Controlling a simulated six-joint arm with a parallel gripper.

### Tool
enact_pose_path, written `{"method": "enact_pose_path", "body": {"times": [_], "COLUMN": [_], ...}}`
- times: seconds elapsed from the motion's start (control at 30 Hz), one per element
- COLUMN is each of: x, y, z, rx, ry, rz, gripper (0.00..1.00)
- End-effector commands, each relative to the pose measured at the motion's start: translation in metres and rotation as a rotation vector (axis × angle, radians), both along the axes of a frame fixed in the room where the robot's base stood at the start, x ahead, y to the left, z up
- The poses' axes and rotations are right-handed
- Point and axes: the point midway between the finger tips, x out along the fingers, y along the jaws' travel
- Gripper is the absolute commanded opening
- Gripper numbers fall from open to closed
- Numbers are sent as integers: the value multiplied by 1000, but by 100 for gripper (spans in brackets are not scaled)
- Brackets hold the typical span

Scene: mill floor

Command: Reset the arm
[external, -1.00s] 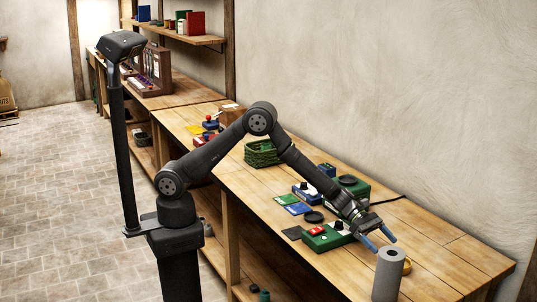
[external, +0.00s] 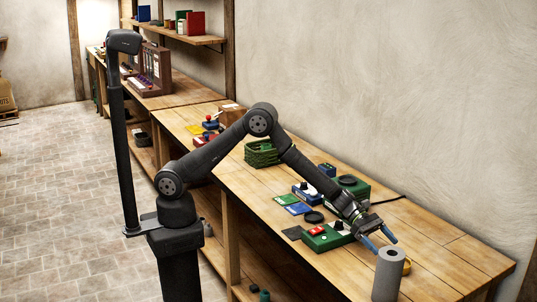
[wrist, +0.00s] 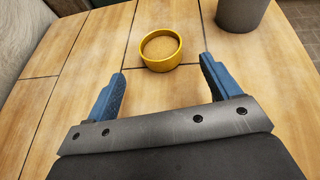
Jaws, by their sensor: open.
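My arm reaches out over the wooden workbench (external: 450,262) from its stand at the left. My gripper (external: 378,243) is at the near right part of the bench, its two blue fingers apart with nothing between them. In the wrist view my gripper (wrist: 163,85) shows both fingers spread wide above bare wood. A yellow ring-like dish (wrist: 160,49) lies just beyond the fingertips, apart from them. A grey cylinder (external: 388,274) stands beside it and partly hides the dish in the external view.
A green box with a red switch (external: 326,237) lies close below my forearm. Blue and green cards (external: 292,205), a dark disc (external: 313,217) and a green basket (external: 262,153) are farther back. The wall (external: 400,100) runs along the bench's far side.

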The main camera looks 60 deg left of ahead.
Motion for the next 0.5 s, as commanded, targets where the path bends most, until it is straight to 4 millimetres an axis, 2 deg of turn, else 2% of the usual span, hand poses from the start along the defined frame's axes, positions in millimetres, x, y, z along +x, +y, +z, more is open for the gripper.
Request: {"method": "enact_pose_path", "body": {"times": [0.5], "x": [11], "y": [-83], "z": [-36], "rx": [0], "ry": [-1], "rz": [-3], "gripper": [82]}}
